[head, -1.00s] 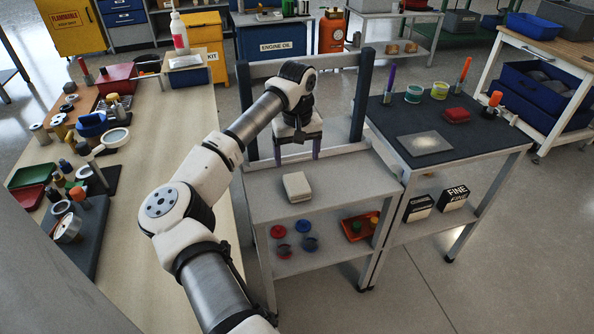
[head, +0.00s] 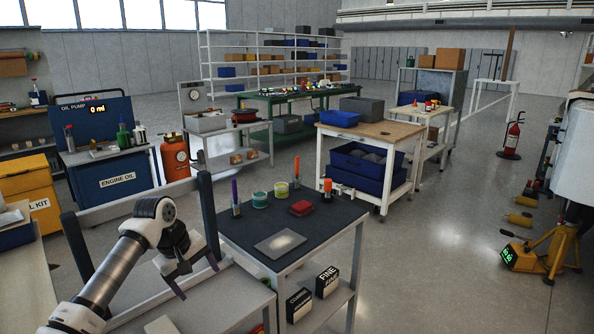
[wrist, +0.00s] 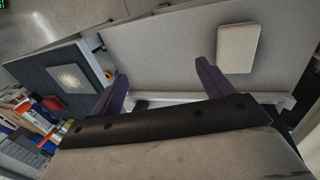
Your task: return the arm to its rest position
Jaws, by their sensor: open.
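My gripper (head: 195,279) is in the lower left of the head view, above the grey cart (head: 222,306), near its upright frame. Its two dark purple fingers are spread apart with nothing between them, as the wrist view also shows (wrist: 160,86). My arm reaches to it from the lower left corner. A pale block (wrist: 237,48) lies on the cart top, apart from the fingers. In the head view only part of this block (head: 161,325) shows at the bottom edge.
A dark-topped table (head: 335,213) beside the cart holds a grey plate (head: 281,244), a red block (head: 301,208), tape rolls and markers. The cart's upright post (head: 208,215) stands close to my gripper. Open floor (head: 440,250) lies to the right.

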